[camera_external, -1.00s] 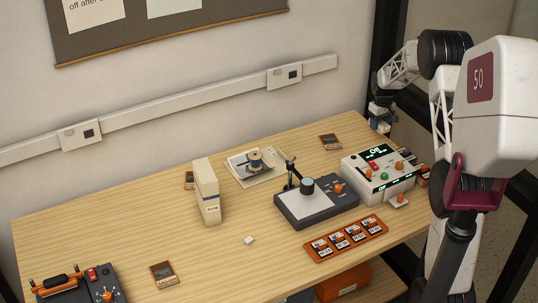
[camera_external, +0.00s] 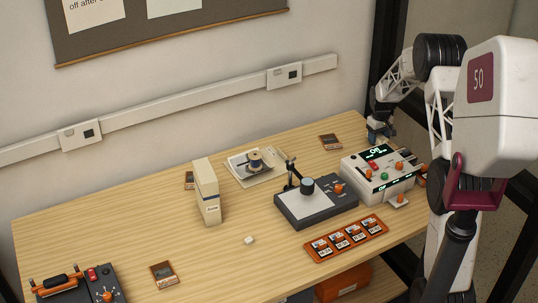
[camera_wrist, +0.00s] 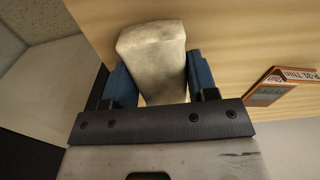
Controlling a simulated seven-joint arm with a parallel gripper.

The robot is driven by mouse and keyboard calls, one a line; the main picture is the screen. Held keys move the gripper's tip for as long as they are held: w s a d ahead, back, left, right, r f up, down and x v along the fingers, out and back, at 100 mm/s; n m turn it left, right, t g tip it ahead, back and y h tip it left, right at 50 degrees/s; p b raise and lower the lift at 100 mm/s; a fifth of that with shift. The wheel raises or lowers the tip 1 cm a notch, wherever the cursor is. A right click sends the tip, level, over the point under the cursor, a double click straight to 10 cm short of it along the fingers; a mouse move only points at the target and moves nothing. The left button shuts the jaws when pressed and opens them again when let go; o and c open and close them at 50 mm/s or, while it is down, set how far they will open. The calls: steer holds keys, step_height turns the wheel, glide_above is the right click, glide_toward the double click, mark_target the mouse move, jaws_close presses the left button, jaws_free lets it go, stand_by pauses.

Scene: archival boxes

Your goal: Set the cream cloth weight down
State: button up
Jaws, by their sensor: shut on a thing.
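The cream cloth weight (camera_wrist: 153,52) is a pale, worn block between the two blue fingers of my gripper (camera_wrist: 159,72) in the wrist view. My gripper is shut on it, with wood tabletop visible beyond. In the external view my gripper (camera_external: 380,131) is low at the table's far right corner, behind the white control box. The weight is mostly hidden there, and I cannot tell whether it touches the table.
The white control box (camera_external: 378,178) stands close in front of my gripper. A small brown-orange card box (camera_external: 330,142) lies to the left; one also shows in the wrist view (camera_wrist: 283,86). A black-framed stand (camera_external: 316,202) and cream box (camera_external: 206,192) are farther left.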

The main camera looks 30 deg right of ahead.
mark_target(382, 134)
steer(key=shift+f, duration=0.55)
steer(key=shift+f, duration=0.15)
steer(key=o, duration=1.2)
step_height(382, 134, up, 12)
steer(key=shift+r, duration=0.15)
stand_by(0.3)
